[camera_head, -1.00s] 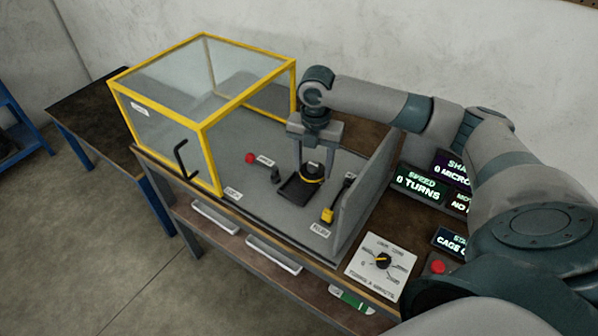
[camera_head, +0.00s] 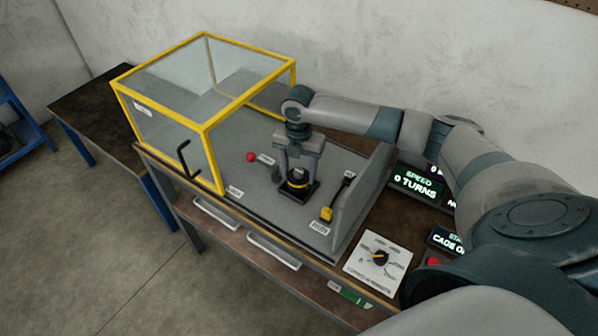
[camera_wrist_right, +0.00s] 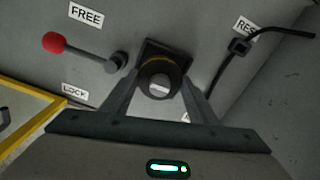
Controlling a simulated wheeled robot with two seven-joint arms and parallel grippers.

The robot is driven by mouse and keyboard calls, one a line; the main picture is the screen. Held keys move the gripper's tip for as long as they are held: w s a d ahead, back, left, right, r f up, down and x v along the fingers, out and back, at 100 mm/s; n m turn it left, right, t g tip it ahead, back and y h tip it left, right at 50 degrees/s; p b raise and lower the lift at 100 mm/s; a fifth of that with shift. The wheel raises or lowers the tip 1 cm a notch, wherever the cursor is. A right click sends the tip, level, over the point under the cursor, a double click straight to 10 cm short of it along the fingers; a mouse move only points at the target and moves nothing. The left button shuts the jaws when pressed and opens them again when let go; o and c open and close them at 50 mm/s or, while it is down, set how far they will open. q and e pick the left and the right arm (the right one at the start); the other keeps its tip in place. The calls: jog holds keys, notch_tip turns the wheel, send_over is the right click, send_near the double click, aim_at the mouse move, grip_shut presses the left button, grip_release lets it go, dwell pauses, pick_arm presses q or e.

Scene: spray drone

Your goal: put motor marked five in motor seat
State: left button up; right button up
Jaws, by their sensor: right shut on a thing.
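My right gripper (camera_head: 298,177) reaches down on the bench and is shut on a dark round motor with a yellow band (camera_head: 298,184). The black square motor seat (camera_head: 311,190) is directly under and around the motor's base. Whether the motor is fully down in it I cannot tell. In the right wrist view, the seat's dark plate (camera_wrist_right: 162,47) shows behind the motor, between the fingers. My left gripper is not in view.
A red-knobbed lever (camera_head: 251,157) lies left of the seat, between FREE and LOCK labels in the wrist view. A yellow-framed clear cage (camera_head: 205,130) stands left.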

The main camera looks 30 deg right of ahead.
jog(key=shift+f, duration=0.65)
jog(key=o, duration=1.5)
jog(key=shift+f, duration=0.15)
jog(key=shift+r, duration=0.2)
notch_tip(320, 180, up, 10)
jog(key=b, duration=0.4)
jog(key=shift+r, duration=0.95)
